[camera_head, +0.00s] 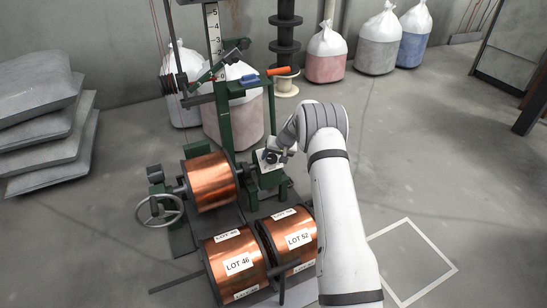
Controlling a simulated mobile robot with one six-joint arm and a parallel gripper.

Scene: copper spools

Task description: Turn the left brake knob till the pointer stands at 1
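A copper spool (211,182) sits on a green-and-dark stand with a handwheel (160,210) at its left end. A small white plate (263,164) with a dark round part, perhaps a knob and its dial, shows by the stand's right bearing block. My gripper (273,156) is at this plate, at the end of my white arm coming from the lower right. Its fingers are too small and overlapped to show whether they are open or shut, or whether they touch the knob. I cannot tell which knob is the left one.
Two spools, labelled LOT 46 (237,246) and LOT 52 (283,222), lie in front of the stand. An upright numbered scale (214,30) stands behind. Grey sacks (45,120) are stacked at left, filled bags (326,55) at the back. Floor at right is clear around a white outlined square (437,250).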

